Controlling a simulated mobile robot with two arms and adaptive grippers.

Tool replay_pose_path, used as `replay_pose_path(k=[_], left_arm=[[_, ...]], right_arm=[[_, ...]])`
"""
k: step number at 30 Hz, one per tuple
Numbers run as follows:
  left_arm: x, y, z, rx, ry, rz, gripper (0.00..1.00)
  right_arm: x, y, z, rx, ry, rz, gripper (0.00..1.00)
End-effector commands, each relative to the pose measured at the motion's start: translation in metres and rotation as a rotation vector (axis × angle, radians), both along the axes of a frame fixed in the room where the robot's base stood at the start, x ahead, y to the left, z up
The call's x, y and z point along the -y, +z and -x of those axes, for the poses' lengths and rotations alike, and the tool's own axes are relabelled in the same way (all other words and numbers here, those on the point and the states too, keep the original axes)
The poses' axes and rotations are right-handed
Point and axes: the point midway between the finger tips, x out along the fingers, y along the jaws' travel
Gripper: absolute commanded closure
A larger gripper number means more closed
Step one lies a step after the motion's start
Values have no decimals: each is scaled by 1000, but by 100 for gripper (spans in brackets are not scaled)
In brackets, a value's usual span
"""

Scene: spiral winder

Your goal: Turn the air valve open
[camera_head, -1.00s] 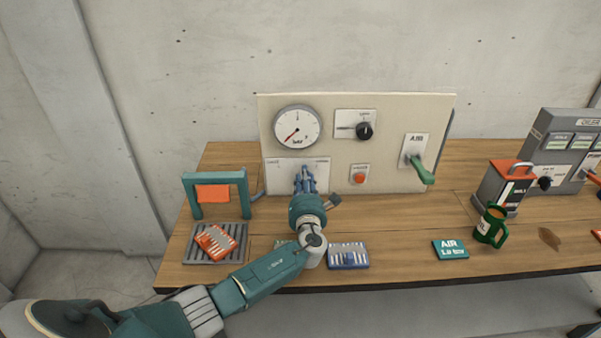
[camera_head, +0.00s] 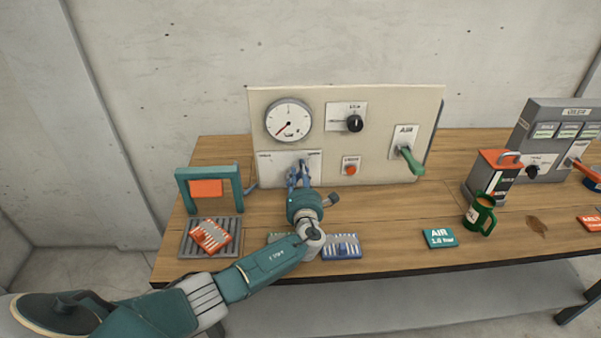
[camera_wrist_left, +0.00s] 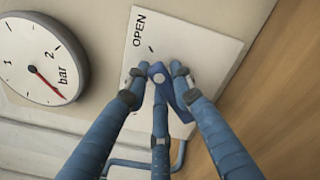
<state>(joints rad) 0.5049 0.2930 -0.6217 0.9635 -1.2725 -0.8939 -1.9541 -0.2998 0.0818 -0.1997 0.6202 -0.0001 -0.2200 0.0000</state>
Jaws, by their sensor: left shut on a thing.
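The valve has a blue handle (camera_wrist_left: 182,107) on a white plate (camera_head: 280,164) at the panel's lower left, under the pressure gauge. In the left wrist view the plate reads OPEN at one end, and the handle slants across the plate. My left gripper (camera_head: 299,170) is at the plate, its three blue fingers shut around the handle's pivot end. It also shows in the left wrist view (camera_wrist_left: 159,75). The fingers hide much of the handle in the head view. The gauge (camera_head: 288,120) has a red needle pointing to its lower left. My right gripper is out of view.
The panel (camera_head: 385,165) also bears a black knob (camera_head: 354,124), a red button (camera_head: 350,170) and a green lever (camera_head: 411,160) by an AIR label. A teal frame (camera_head: 237,188) stands left. A green mug (camera_head: 480,215) and cards lie right and in front.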

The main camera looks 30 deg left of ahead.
Motion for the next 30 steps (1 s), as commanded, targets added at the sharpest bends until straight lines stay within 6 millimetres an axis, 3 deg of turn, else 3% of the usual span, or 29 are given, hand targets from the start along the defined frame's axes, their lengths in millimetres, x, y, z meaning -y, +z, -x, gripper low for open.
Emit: replay_pose_path(k=[1,3,16,30], left_arm=[[0,-1,0,-6,-2,-8,71],[0,-1,0,-5,-2,-7,57],[6,-2,8,-2,-3,-1,56],[53,-2,86,-5,-3,-3,56]], right_arm=[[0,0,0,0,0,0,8],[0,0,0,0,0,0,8],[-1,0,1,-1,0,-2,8],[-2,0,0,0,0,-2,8]])
